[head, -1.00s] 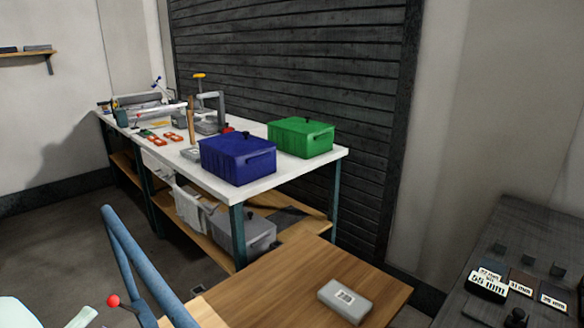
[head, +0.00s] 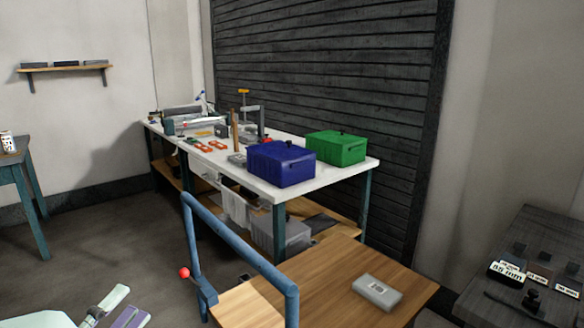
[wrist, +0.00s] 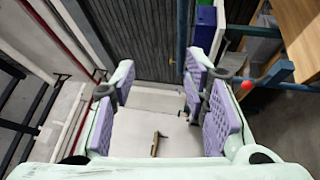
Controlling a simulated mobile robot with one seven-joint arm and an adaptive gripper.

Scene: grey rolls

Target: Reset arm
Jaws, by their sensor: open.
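My gripper (wrist: 160,82) shows in the wrist view with its two purple-padded, pale green fingers spread wide apart. Nothing is between the fingers. Behind the gap are a pale floor or panel and a dark slatted wall. In the head view, only part of my pale green and purple gripper (head: 112,312) shows at the lower left edge, low and apart from the tables. The rest of it is cut off by the frame.
A blue rail (head: 238,240) with a red ball stands close by. Behind it are a wooden table (head: 325,280) with a grey box (head: 377,292), and a white bench (head: 225,171) with blue (head: 281,164) and green (head: 337,147) boxes. Open floor lies left.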

